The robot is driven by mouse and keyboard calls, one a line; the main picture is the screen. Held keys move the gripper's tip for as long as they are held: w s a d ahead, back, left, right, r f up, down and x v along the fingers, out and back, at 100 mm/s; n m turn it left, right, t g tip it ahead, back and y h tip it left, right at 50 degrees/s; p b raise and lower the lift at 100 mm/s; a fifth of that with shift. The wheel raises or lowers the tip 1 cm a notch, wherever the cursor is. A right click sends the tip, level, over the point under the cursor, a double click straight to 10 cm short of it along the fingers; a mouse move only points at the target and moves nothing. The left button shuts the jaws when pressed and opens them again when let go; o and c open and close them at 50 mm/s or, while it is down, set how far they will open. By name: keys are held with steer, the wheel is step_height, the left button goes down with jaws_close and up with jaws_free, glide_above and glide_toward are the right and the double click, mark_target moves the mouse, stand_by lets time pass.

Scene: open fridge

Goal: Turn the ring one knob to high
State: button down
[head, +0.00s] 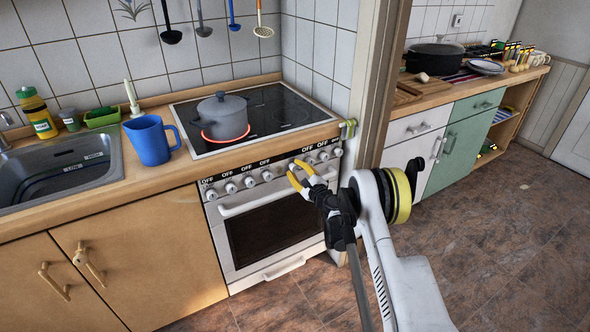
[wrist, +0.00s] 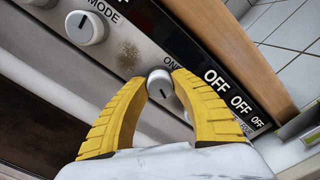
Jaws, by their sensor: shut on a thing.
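My gripper (head: 296,171) is at the stove's knob row, right of its middle. In the wrist view its yellow fingers (wrist: 163,76) are shut on a small white knob (wrist: 160,87) with a dark mark on its face. Lettering beside this knob starts with "ON"; a finger hides the rest, and its setting readout is not visible. The stove (head: 270,225) is white with a black glass top. A grey lidded pot (head: 223,115) stands on a ring glowing red (head: 228,139) at the front left.
In the wrist view, a MODE knob (wrist: 86,28) is left of the held one, and several OFF readouts show to the right. The oven handle (head: 262,204) runs below the knobs. A blue jug (head: 151,141) stands left of the stove. The floor (head: 480,260) is clear.

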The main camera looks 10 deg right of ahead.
steer(key=m, duration=0.7)
stand_by(0.6)
steer(key=c, duration=1)
jaws_free()
steer(key=shift+r, duration=0.1)
steer(key=shift+c, duration=0.2)
steer(key=v, duration=0.7)
steer(key=shift+s, duration=0.25)
